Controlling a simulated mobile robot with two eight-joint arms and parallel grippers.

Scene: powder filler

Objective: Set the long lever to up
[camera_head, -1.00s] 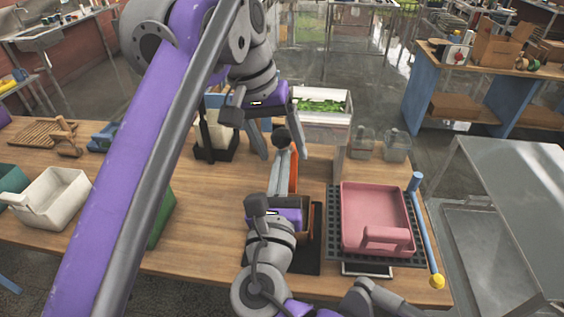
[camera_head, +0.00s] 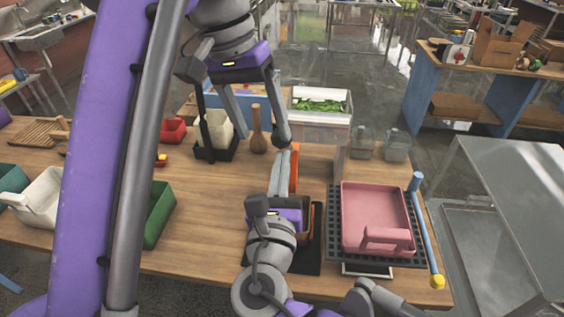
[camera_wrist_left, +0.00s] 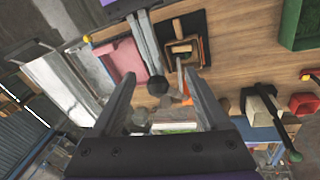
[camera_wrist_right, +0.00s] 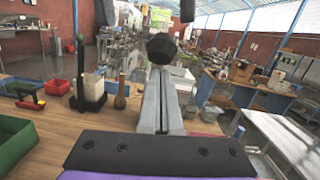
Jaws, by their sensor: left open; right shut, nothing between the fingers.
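Several rods could be the long lever; I cannot tell which. A blue rod with a yellow ball end (camera_head: 426,222) lies along the table's right edge, ball end nearest me. A black rod with a green knob (camera_wrist_right: 80,65) stands upright by a cream container; it also shows in the left wrist view (camera_wrist_left: 280,122). A black knob (camera_wrist_right: 161,48) is at my right fingertips; it shows in the left wrist view (camera_wrist_left: 157,87), its shaft hidden. My right gripper (camera_head: 285,152) is shut, empty, beside an orange part (camera_head: 294,168). My left gripper (camera_head: 260,125) is open above the table's far side.
A pink tray (camera_head: 375,205) sits on a dark grid at the right. A wooden pestle (camera_head: 257,130) and a cream container (camera_head: 217,128) stand at the far side. Green bin (camera_head: 158,215) and white bin (camera_head: 42,195) are left.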

